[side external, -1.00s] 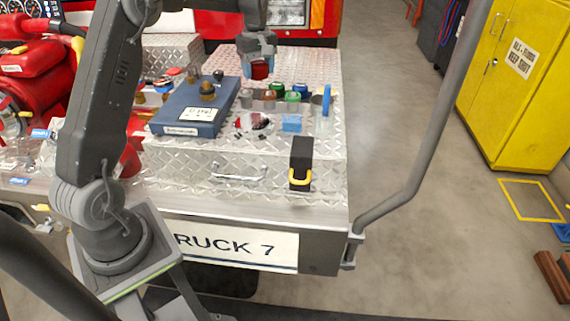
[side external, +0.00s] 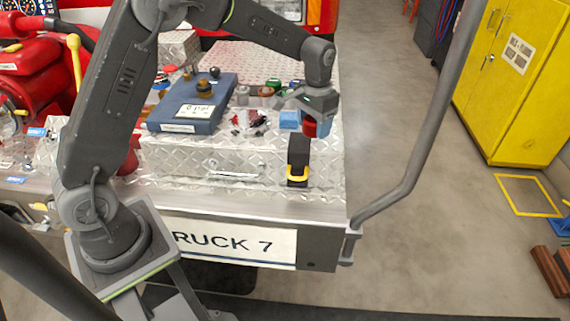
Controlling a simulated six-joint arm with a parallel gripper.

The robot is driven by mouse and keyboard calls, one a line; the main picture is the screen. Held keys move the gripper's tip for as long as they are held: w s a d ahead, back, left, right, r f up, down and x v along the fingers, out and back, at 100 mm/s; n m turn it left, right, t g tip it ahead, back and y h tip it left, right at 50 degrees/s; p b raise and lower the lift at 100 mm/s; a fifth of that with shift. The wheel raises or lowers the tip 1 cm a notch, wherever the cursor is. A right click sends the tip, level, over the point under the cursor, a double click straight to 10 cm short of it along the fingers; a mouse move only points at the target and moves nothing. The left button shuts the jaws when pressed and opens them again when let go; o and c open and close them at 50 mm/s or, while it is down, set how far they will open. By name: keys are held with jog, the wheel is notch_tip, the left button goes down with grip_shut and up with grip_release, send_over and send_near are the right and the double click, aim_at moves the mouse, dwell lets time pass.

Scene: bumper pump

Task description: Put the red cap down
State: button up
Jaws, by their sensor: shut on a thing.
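My gripper (side external: 310,114) is shut on the red cap (side external: 311,128), which shows below the fingers. It is over the right side of the diamond-plate deck, just right of a blue block (side external: 289,120) and behind a black block with a yellow base (side external: 298,160). I cannot tell whether the cap touches the deck. The fingers hide the upper part of the cap.
A blue case (side external: 192,103) with knobs on top lies on the deck (side external: 200,153). Small red and black pieces (side external: 248,122) lie between. A grey rail (side external: 425,130) rises at the right.

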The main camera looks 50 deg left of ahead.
jog(key=s+d+f, duration=0.4)
jog(key=s+f, duration=0.5)
jog(key=s, duration=0.1)
jog(key=a, duration=0.7)
jog(key=shift+s, duration=0.3)
notch_tip(320, 180, up, 16)
jog(key=n, duration=1.2)
send_over(250, 118)
notch_tip(250, 118, down, 4)
jog(key=shift+s+f, duration=0.1)
jog(key=shift+f, duration=2.5)
jog(key=shift+f, duration=1)
